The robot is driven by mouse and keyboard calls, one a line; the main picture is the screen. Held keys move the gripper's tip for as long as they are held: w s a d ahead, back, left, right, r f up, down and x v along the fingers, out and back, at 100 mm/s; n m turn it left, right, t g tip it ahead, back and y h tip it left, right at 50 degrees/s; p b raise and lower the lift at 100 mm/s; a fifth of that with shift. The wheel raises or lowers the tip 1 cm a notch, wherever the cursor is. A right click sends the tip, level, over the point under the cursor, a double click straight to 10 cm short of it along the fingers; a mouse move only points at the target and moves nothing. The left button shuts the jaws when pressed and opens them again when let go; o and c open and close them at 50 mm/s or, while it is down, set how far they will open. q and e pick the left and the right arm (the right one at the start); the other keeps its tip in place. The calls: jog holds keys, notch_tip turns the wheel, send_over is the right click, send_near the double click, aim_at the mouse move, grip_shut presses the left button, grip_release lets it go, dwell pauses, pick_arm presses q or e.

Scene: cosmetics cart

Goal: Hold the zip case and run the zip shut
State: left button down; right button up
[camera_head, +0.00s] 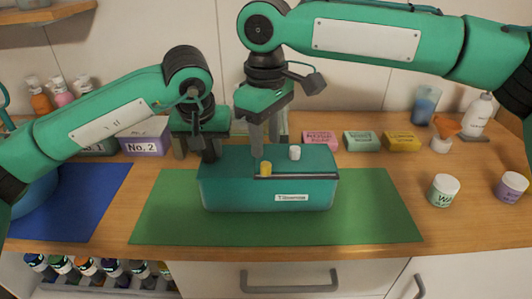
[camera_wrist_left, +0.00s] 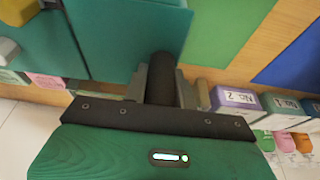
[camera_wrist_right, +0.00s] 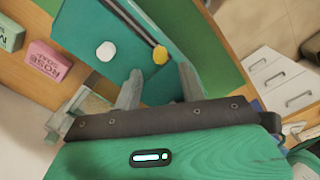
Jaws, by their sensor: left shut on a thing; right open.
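The teal zip case (camera_head: 222,194) sits on the green mat (camera_head: 385,205), a pale label on its front. A dark zip track (camera_head: 310,177) runs along its front top edge. A yellow pull (camera_head: 265,168) is at the track's left part; it also shows in the right wrist view (camera_wrist_right: 160,55). A white knob (camera_head: 295,153) stands on the top. My left gripper (camera_head: 207,154) is shut on a dark tab (camera_wrist_left: 161,78) at the case's left end. My right gripper (camera_head: 268,147) is open and empty above the case top, behind the yellow pull.
Pink, green and yellow soap boxes (camera_head: 362,141) stand behind right. A white-lidded jar (camera_head: 443,191) and a purple jar (camera_head: 512,187) stand at right. A "No. 2" box (camera_head: 146,136) is behind my left gripper. A blue mat (camera_head: 85,205) lies left. The green mat's right part is clear.

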aim_at(266, 164)
notch_tip(266, 164, up, 7)
dwell(0.3)
jog(key=shift+f, duration=0.1)
pick_arm(q)
jog(key=c, duration=1.1)
grip_release()
jog(key=shift+o, duration=0.2)
jog(key=shift+r, duration=0.1)
